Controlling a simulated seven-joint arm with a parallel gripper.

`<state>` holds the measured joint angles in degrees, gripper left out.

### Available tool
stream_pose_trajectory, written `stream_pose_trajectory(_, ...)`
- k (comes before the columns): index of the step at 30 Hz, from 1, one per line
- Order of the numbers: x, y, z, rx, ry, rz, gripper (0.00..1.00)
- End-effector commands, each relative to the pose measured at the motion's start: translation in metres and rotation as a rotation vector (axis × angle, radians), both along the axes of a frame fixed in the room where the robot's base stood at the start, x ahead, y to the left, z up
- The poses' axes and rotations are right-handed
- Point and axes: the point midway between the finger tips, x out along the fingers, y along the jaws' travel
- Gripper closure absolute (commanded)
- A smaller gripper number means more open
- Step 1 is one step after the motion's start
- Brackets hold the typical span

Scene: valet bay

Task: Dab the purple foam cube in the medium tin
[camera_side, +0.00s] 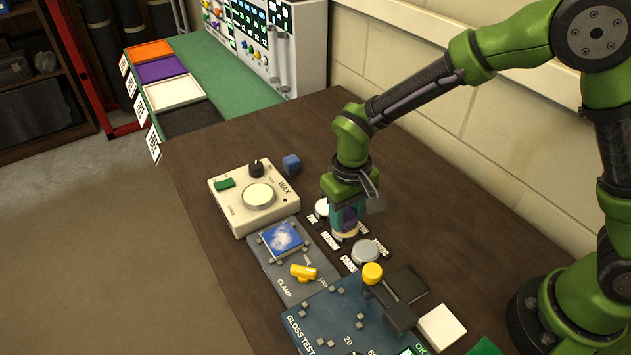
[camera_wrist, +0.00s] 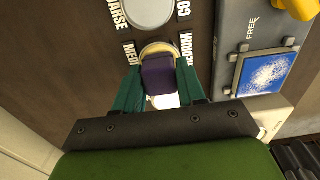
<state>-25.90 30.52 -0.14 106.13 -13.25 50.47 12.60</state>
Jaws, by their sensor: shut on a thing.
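My gripper (camera_side: 346,216) points straight down and is shut on the purple foam cube (camera_side: 350,216). In the wrist view the cube (camera_wrist: 158,76) sits between my two teal fingers (camera_wrist: 159,88). The medium tin (camera_side: 345,234) is directly below the cube, with a pale cream rim showing around it; its rim (camera_wrist: 159,46) also shows behind the cube in the wrist view. The cube's lower end is at the tin's opening; I cannot tell if it touches the contents. The cube and fingers hide most of the tin.
The coarse tin (camera_side: 366,251) and fine tin (camera_side: 321,208) flank the medium one in a row. A blue panel (camera_side: 282,238) lies in the clamp. The wax unit (camera_side: 228,205), a blue cube (camera_side: 291,164) and the gloss tester (camera_side: 330,318) stand nearby. Brown bench behind is clear.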

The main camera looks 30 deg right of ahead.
Motion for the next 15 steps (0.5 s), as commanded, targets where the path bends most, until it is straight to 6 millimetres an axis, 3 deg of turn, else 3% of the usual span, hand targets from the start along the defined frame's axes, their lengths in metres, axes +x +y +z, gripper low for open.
stream_pose_trajectory(7,-0.001,0.0,0.0,-0.002,0.002,0.002,0.85)
stream_pose_trajectory(15,0.0,0.0,0.023,-0.001,-0.001,0.001,0.85)
